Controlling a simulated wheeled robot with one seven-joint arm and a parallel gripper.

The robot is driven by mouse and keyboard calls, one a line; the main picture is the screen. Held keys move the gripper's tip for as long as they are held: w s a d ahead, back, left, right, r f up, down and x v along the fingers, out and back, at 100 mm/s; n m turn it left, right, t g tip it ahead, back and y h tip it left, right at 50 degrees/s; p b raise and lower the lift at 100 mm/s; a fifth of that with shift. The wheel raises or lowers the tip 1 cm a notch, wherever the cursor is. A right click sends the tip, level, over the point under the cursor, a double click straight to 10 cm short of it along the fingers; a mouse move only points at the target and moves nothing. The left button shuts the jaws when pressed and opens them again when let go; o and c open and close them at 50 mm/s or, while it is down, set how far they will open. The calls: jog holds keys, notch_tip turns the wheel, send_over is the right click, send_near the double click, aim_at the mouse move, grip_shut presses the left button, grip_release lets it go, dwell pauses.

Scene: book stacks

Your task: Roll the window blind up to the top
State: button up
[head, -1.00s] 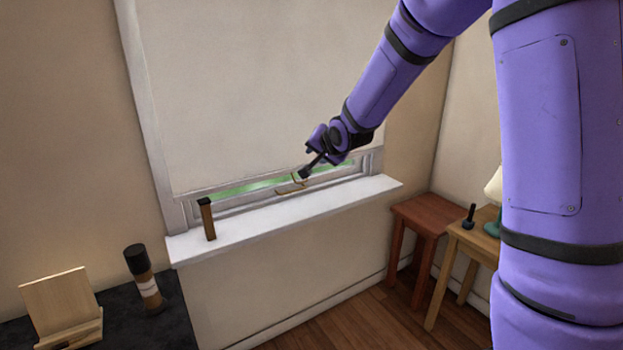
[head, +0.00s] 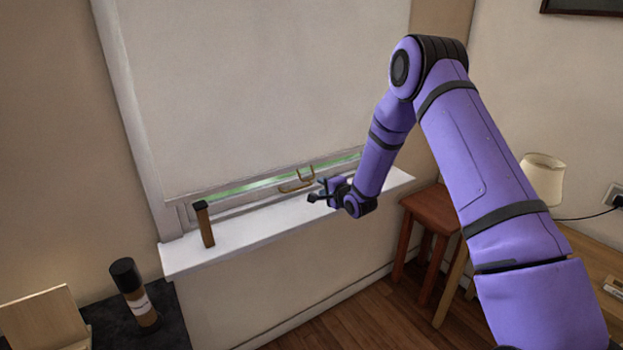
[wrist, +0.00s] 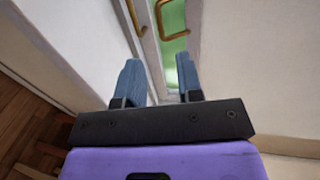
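The pale window blind (head: 265,90) is down over nearly the whole window, with a thin green strip of outside showing below its bottom edge. Two brass pieces are near that edge: an upright hook-shaped pull (head: 306,175) and a flatter handle (head: 290,187) lower on the frame. In the wrist view the pull (wrist: 172,32) and the handle (wrist: 133,18) lie beyond the fingertips. My gripper (head: 315,191) is just right of and below them, above the sill. In the wrist view my gripper (wrist: 160,72) has its fingers apart, with nothing between them.
The white sill (head: 260,240) juts out below the window, with a brown block with a dark top (head: 205,225) at its left. A dark-capped bottle (head: 135,293) stands on a black surface at lower left. A red-brown stool (head: 433,208) and a lamp (head: 543,177) are at right.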

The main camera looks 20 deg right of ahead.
aim_at(308, 180)
jog(key=x, duration=1)
jog(key=shift+w, duration=0.25)
grip_shut()
